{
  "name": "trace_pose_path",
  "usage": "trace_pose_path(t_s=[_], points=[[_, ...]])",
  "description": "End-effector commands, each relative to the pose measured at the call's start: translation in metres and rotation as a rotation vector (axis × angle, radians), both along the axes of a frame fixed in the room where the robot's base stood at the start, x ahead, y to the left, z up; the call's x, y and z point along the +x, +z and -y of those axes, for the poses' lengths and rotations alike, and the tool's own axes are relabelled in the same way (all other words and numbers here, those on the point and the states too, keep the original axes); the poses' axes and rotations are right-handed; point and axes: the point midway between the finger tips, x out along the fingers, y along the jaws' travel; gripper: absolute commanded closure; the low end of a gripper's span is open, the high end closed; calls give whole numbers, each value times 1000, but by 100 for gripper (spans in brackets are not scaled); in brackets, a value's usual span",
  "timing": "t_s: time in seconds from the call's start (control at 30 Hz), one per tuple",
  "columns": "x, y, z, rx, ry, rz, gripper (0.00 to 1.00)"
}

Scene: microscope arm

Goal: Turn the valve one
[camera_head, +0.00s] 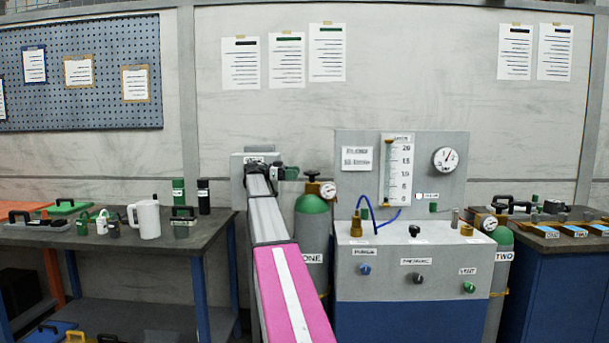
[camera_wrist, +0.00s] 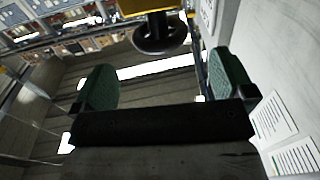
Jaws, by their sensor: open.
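Cylinder one (camera_head: 315,235) is grey with a green shoulder and a label reading ONE, standing left of the blue and grey panel bench. Its valve one (camera_head: 312,174) is a small dark knob on top, with a gauge beside it. In the wrist view a dark round knob (camera_wrist: 158,42) under a yellow body appears ahead of the fingers, roughly centred between them. My gripper (camera_head: 291,173) is just left of the valve in the head view. In the wrist view my gripper (camera_wrist: 163,68) has its green fingers wide apart, with nothing held between them.
Cylinder two (camera_head: 498,262) stands right of the panel bench (camera_head: 412,312). The bench carries a flow tube (camera_head: 397,170), a dial (camera_head: 445,159) and a blue hose (camera_head: 388,220). A table (camera_head: 120,240) with a white jug (camera_head: 148,219) is at left.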

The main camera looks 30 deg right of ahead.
Motion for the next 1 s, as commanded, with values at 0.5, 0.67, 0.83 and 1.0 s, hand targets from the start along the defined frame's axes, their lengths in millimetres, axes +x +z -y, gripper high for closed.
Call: trace_pose_path(t_s=[0.5, 0.67, 0.83, 1.0], points=[[22, 0, -35, 0, -1, 0, 0], [22, 0, -35, 0, -1, 0, 0], [21, 0, -34, 0, -1, 0, 0], [21, 0, -34, 0, -1, 0, 0]])
